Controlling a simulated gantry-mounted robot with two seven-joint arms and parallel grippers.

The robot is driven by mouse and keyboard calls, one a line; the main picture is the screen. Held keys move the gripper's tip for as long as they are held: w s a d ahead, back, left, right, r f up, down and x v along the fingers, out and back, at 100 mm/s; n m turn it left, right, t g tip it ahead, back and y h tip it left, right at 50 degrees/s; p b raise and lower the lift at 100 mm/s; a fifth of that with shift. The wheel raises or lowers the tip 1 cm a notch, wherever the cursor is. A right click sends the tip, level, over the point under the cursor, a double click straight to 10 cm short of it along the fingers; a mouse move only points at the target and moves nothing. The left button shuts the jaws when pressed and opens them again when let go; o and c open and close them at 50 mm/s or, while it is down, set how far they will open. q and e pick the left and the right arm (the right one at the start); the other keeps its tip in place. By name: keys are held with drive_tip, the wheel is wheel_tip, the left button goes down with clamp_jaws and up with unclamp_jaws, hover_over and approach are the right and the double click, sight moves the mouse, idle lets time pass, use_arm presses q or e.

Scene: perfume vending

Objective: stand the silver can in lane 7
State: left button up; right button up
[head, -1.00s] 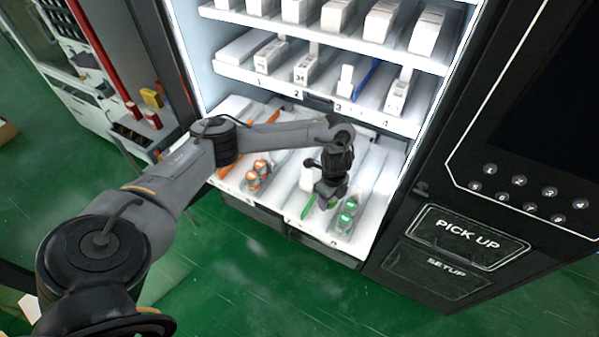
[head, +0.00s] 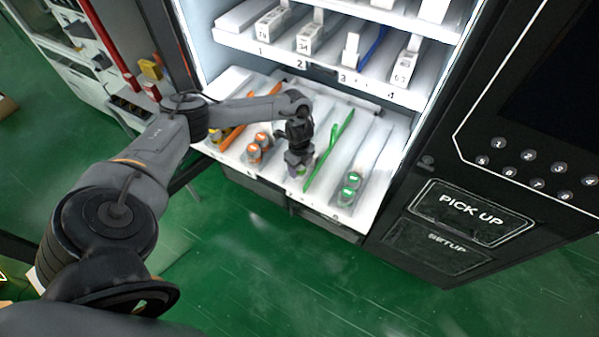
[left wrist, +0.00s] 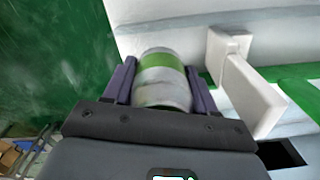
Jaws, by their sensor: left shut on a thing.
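My left gripper (head: 298,162) is shut on a silver can with a green band, low over the front of the bottom shelf (head: 330,215). In the left wrist view the silver can (left wrist: 163,80) sits between the two purple fingers (left wrist: 160,88). In the head view the can is mostly hidden by the gripper. The gripper is over the lane between the orange-topped cans (head: 258,148) and a long green divider (head: 330,150). I cannot read the lane number there or tell whether the can touches the shelf.
Green-topped cans (head: 349,190) stand right of the green divider. A white pusher (left wrist: 245,85) is close beside the can in the left wrist view. The upper shelf (head: 330,75) with white boxes overhangs behind. A button panel (head: 530,160) is to the right.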

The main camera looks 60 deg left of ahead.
sight(300, 173)
use_arm(q)
wheel_tip(300, 173, down, 4)
drive_tip(key=shift+d+r, duration=0.1)
drive_tip(key=shift+r, duration=0.1)
drive_tip(key=shift+f, duration=0.1)
drive_tip(key=o, duration=1.2)
drive_tip(key=shift+c, duration=0.2)
